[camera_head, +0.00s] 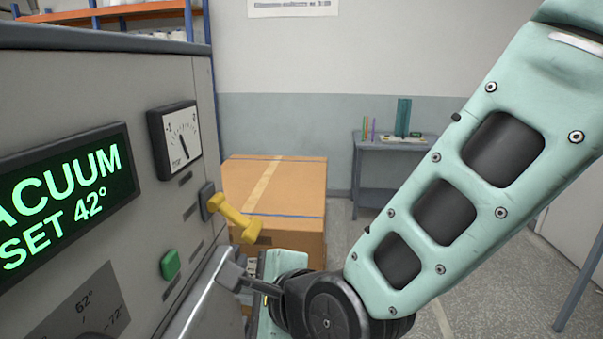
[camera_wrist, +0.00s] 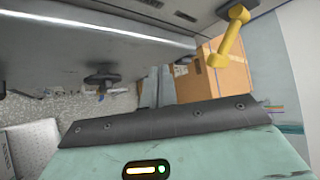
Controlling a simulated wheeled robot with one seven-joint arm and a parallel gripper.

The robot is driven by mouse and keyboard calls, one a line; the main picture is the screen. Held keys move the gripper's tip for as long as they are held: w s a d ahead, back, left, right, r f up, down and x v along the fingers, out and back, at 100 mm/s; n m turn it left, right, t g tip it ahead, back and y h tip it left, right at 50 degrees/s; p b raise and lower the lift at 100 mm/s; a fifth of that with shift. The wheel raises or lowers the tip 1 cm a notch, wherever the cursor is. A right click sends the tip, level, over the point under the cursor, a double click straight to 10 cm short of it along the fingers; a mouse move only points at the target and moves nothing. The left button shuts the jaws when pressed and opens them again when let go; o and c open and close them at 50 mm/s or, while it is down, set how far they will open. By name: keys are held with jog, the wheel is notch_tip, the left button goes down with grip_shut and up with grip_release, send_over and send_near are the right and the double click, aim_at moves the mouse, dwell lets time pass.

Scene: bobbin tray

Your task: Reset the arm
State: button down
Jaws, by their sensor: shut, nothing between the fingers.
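My mint-green arm crosses the right side of the head view, with a dark joint low in the middle. My gripper (camera_wrist: 158,84) shows in the wrist view as two grey fingers close together beyond a dark plate, shut and empty. In the head view the fingers are mostly hidden behind the arm and the machine's edge. The machine panel (camera_head: 105,90) stands close on the left. A yellow handle (camera_head: 235,218) sticks out from it, just above my arm's dark joint; the handle also shows at upper right in the wrist view (camera_wrist: 231,38), apart from the fingers.
The panel has a screen reading "VACUUM SET 42°" (camera_head: 60,195), a dial gauge (camera_head: 180,142) and a green button (camera_head: 170,264). A cardboard box (camera_head: 270,190) stands behind the handle. A small table (camera_head: 385,143) is at the back wall. Floor is open at right.

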jog(key=s+d+f+n+g+h, duration=0.1)
jog(key=s+d+n+g+h, duration=0.1)
jog(key=s+d+n, duration=0.2)
jog(key=s+d+f+n+g+h+b, duration=0.1)
jog(key=s+d+n+g+h, duration=0.2)
jog(key=d+n, duration=0.8)
jog(key=s+d+f+n+g+h, duration=0.1)
jog(key=s+d+n+g+h, duration=0.1)
jog(key=s+d+n, duration=0.4)
jog(key=shift+s+d+f+n+g+h+b, duration=0.35)
jog(key=shift+d+n+h, duration=0.25)
jog(key=shift+d+n, duration=0.3)
